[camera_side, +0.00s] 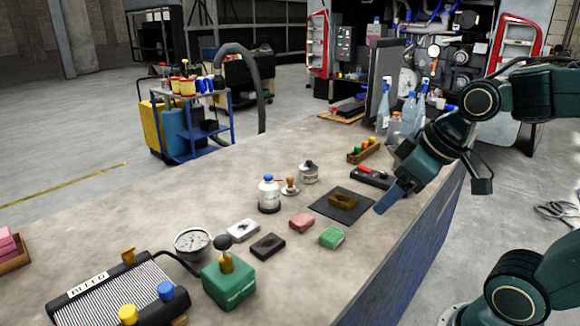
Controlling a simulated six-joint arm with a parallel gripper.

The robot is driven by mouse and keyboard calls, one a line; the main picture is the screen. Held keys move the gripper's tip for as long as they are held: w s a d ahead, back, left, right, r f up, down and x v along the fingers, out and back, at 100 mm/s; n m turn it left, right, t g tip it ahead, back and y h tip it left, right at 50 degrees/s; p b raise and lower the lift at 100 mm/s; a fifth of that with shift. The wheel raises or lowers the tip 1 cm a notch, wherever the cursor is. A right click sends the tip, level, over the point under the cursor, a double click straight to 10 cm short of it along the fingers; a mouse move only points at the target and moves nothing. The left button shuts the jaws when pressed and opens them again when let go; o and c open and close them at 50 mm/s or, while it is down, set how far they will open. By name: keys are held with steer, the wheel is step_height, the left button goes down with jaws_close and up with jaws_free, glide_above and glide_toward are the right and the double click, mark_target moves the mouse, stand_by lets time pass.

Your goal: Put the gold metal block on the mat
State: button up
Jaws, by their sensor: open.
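The gold metal block (343,201) lies flat on the dark square mat (321,204), near its middle, with bare mat around it. My gripper (385,207) is just right of the mat, pointing down and to the left. Its blue-grey fingers are apart from the block, and I see nothing held between them. They overlap in this view, so the gap between them does not show clearly.
A red block (302,222), green block (332,237), black block (268,246) and silver block (243,230) lie left of and in front of the mat. A white bottle (269,194) and a red-and-black tool (371,177) stand or lie nearby.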

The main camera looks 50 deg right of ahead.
steer(key=shift+m, duration=0.4)
steer(key=s, duration=0.1)
steer(key=s+a, duration=0.1)
steer(key=s, duration=0.1)
steer(key=s+r, duration=0.1)
steer(key=shift+s+a, duration=0.25)
stand_by(0.7)
